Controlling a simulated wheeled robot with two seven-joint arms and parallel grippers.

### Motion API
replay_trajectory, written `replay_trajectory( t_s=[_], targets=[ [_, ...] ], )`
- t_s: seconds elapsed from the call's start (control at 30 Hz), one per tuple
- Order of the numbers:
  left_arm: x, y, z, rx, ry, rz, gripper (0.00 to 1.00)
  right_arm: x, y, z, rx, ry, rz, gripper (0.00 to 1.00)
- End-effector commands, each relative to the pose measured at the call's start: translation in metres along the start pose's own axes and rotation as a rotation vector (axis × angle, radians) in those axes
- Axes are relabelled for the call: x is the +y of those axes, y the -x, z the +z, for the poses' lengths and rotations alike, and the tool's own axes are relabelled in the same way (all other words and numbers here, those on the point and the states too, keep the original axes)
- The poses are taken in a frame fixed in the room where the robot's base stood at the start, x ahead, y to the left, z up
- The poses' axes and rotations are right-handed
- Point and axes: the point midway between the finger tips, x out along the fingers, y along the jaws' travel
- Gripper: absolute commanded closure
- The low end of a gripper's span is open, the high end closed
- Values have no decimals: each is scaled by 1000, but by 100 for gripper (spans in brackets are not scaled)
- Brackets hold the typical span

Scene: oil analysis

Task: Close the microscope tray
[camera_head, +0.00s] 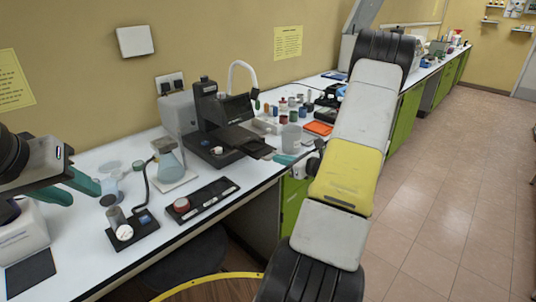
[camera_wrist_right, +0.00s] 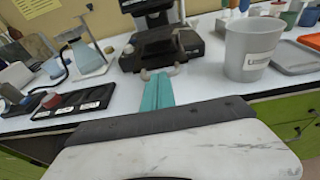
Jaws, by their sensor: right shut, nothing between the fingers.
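The black microscope (camera_head: 215,125) stands on the white bench against the wall. Its dark flat tray (camera_head: 240,141) sticks out at the front, toward the bench edge. In the right wrist view the tray (camera_wrist_right: 158,48) lies straight ahead of my fingers. My right gripper (camera_head: 284,159) is shut and empty, just in front of the tray; its teal fingers (camera_wrist_right: 158,92) are together, and I cannot tell whether the tips touch the tray. My left gripper (camera_head: 84,195) is open and empty above the left end of the bench, away from the microscope.
A grey cup (camera_head: 291,138) stands right of the microscope, near my right fingers. A flask (camera_head: 168,160), a black stand with small containers (camera_head: 132,232) and a black tray with a red-lidded jar (camera_head: 207,199) are to its left. Bottles and an orange tray (camera_head: 319,128) stand further right.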

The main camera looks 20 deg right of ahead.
Motion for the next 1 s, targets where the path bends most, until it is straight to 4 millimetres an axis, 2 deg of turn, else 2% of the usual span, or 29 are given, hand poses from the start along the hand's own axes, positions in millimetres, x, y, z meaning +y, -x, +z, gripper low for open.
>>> replay_trajectory(
  t_s=[0.33,0.43,0.57,0.8,0.9,1.0],
  targets=[
    [0,0,0,0,0,0,64,0,-2,0,0,0,0,100],
    [0,0,0,0,0,0,64,0,-10,2,0,1,2,100],
    [0,0,0,0,0,0,64,0,-41,9,-1,3,5,100],
    [0,0,0,0,0,0,64,-2,-108,24,0,3,4,100],
    [0,0,0,0,0,0,64,-3,-128,28,1,1,2,100],
    [0,0,0,0,0,0,64,-3,-138,31,0,0,1,100]
  ],
)
